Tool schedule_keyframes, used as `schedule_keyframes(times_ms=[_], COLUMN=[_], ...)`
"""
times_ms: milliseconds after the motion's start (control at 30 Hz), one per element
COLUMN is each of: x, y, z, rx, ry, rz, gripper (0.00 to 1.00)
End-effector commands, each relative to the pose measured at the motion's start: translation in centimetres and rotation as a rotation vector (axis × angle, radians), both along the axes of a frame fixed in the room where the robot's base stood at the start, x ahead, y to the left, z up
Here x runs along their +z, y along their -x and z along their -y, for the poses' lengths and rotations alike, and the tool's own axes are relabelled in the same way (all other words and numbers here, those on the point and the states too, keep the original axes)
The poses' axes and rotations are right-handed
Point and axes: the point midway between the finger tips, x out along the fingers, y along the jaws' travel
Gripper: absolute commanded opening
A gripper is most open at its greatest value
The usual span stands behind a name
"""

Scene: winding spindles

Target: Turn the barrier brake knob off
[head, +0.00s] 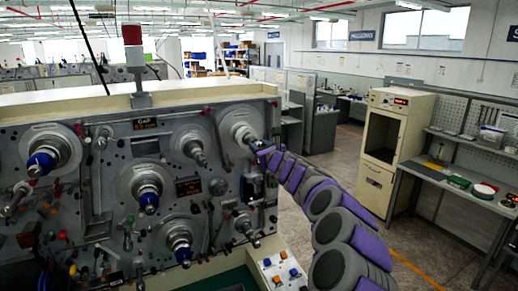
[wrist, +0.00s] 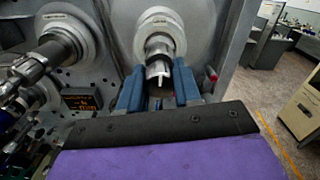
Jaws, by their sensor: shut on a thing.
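A silver metal knob (wrist: 158,72) with a raised bar sits at the end of a stepped round hub (wrist: 157,33) on the grey machine panel. In the wrist view my gripper (wrist: 158,85) has its two blue fingers on either side of this knob, shut on it. In the head view my gripper (head: 264,149) is at the top right spindle (head: 240,126), near the panel's right edge. The fingers and arm partly hide the knob there. I cannot read any label that marks it as the barrier brake knob.
Several other spindles, such as a blue-tipped one (head: 148,192), stick out of the panel to the left. A small display (wrist: 81,102) is left of the gripper. A control box (head: 281,271) with buttons is below. A cream cabinet (head: 396,150) stands across the aisle.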

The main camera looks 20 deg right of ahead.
Motion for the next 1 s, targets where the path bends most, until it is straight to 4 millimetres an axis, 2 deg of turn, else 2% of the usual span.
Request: schedule_keyframes(times_ms=[300, 333, 567, 833, 1000], x=[0.1, 0.11, 0.05, 0.02, 0.07], y=[0.05, 0.05, 0.01, 0.04, 0.78], z=[0.04, 0.04, 0.02, 0.02, 0.12], rx=[0.0, 0.0, -0.001, -0.001, -0.001], ry=[0.045, 0.045, 0.044, 0.044, 0.042], rz=[0.004, 0.004, 0.003, 0.003, 0.004], gripper=[0.03, 0.35, 0.57, 0.59, 0.59])
